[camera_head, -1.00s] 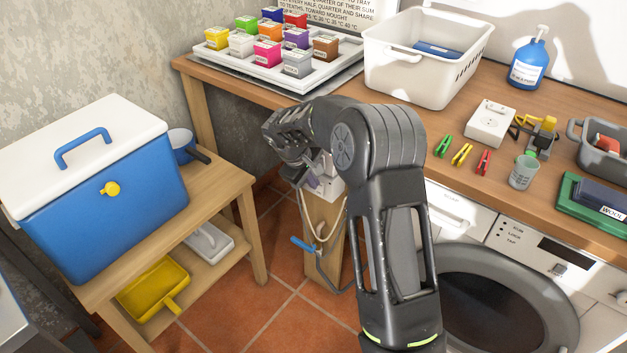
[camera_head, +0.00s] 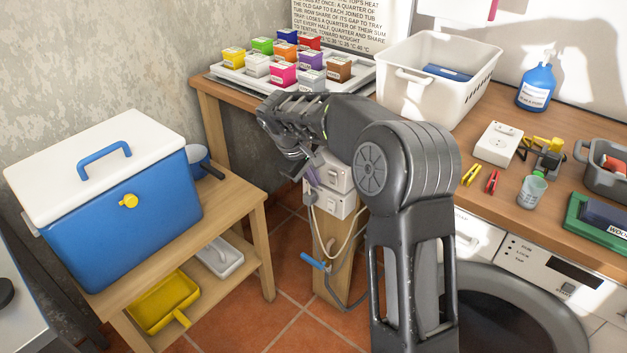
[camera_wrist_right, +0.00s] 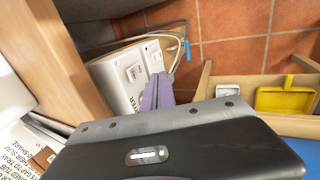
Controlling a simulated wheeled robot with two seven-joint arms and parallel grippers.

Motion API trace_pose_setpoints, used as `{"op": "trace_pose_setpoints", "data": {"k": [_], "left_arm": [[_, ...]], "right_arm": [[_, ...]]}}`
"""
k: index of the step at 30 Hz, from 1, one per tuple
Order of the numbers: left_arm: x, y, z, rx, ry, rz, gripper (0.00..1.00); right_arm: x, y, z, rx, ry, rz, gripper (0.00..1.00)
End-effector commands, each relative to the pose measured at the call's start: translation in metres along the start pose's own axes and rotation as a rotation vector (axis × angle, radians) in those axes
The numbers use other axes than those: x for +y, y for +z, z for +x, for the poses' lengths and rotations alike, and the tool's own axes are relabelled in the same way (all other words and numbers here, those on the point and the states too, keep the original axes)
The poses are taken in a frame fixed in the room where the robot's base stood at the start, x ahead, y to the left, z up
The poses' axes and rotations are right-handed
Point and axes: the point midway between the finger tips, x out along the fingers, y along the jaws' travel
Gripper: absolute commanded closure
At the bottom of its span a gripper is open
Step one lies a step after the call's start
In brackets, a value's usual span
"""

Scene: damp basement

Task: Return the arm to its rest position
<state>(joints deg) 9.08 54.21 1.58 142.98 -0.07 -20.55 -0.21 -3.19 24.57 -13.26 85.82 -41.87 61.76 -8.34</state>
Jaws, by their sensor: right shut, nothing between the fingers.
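My right arm (camera_head: 415,190) rises from the bottom of the head view and bends left over the front edge of the worktop. Its right gripper (camera_head: 312,180) points down in front of the white switch boxes (camera_head: 338,190) on a wooden post. In the right wrist view the narrow purple fingers (camera_wrist_right: 157,92) lie together, shut and empty, beside a white box (camera_wrist_right: 120,80). I cannot tell whether they touch it. My left gripper is not in view.
The wooden worktop (camera_head: 500,205) carries a tray of coloured tubs (camera_head: 232,75), a white basket (camera_head: 430,92) and small clips. A blue cool box (camera_head: 120,215) stands on a low wooden table at left. Tiled floor shows between. A washing machine stands below the worktop.

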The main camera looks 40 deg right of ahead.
Motion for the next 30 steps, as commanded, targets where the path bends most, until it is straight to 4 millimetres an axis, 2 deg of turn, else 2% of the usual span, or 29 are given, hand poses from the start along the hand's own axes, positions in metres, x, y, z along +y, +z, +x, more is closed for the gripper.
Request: {"op": "trace_pose_setpoints", "data": {"k": [12,16,18,20,23,25,28,30], "left_arm": [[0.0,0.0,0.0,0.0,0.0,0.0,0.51],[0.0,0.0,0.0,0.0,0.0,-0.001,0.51],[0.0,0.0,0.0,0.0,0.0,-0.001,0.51],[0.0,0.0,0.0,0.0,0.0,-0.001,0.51],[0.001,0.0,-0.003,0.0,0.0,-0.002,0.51],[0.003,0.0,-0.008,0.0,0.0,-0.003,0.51],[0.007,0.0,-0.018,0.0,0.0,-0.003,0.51],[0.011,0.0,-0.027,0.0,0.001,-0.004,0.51]], "right_arm": [[0.0,-0.002,0.001,0.01,0.002,0.004,1.0],[-0.002,-0.021,0.001,0.087,-0.003,0.022,1.0],[-0.015,-0.037,0.004,0.16,-0.032,0.037,1.0],[-0.041,-0.054,0.011,0.232,-0.081,0.045,1.0],[-0.101,-0.075,0.027,0.333,-0.192,0.064,1.0],[-0.154,-0.081,0.04,0.384,-0.289,0.09,1.0],[-0.234,-0.07,0.059,0.416,-0.436,0.16,1.0],[-0.288,-0.049,0.069,0.408,-0.528,0.226,1.0]]}}
